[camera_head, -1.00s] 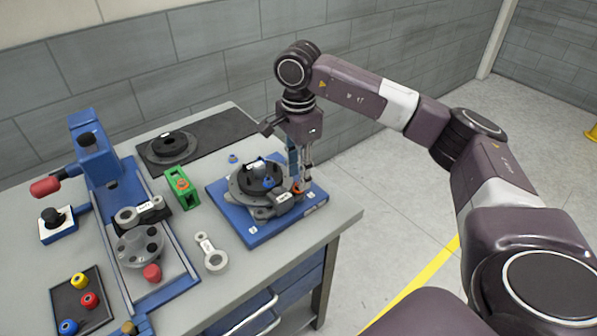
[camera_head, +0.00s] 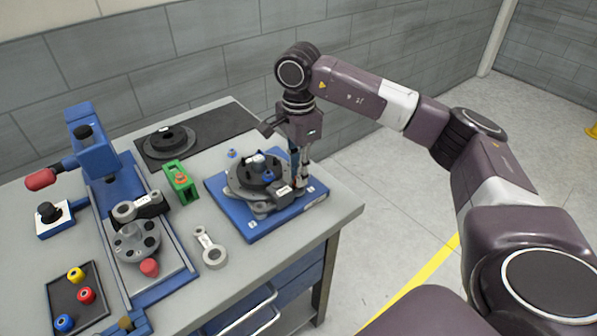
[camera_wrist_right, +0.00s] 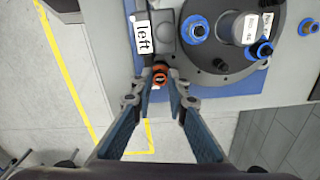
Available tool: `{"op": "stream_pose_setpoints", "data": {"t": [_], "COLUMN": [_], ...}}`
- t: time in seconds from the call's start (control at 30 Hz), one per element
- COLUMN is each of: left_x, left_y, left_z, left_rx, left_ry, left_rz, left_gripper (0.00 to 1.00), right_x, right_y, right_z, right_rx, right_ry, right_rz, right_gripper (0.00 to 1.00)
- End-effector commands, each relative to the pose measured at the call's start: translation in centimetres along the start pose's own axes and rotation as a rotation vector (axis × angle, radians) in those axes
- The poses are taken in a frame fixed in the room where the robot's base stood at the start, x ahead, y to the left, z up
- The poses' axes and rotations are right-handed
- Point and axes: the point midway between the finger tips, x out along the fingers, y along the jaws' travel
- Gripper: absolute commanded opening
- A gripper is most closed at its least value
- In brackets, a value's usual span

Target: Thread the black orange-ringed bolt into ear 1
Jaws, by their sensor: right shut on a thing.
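My right gripper (camera_head: 301,178) reaches down over the right side of the blue fixture plate (camera_head: 252,232). In the wrist view the fingers of my right gripper (camera_wrist_right: 160,83) are shut on the black orange-ringed bolt (camera_wrist_right: 160,76), whose orange ring faces the camera. The bolt is beside the part with the "left" label (camera_wrist_right: 142,36) and the dark round chassis hub (camera_wrist_right: 212,60). Whether its tip is inside an ear's hole is hidden. I cannot make out which ear is ear 1. My left gripper is not in view.
A green block (camera_head: 181,182) and a loose grey link (camera_head: 210,248) lie left of the plate. A blue press (camera_head: 93,150) and a black tray (camera_head: 67,301) of coloured parts stand further left. A dark disc (camera_head: 169,142) lies on the back mat. The bench's right edge is near the gripper.

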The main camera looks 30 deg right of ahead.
Motion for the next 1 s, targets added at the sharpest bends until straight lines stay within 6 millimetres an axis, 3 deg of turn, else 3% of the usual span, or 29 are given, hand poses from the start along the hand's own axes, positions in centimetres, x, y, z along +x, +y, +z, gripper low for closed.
{"op": "stream_pose_setpoints", "data": {"t": [0.37, 1.0], "left_x": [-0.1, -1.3], "left_y": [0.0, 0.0], "left_z": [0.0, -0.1], "left_rx": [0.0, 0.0], "left_ry": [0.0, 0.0], "left_rz": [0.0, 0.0], "left_gripper": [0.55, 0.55], "right_x": [0.0, 0.3], "right_y": [0.0, 0.0], "right_z": [0.0, 0.0], "right_rx": [0.075, 0.953], "right_ry": [0.0, 0.0], "right_rz": [0.001, 0.002], "right_gripper": [0.0, 0.0]}}
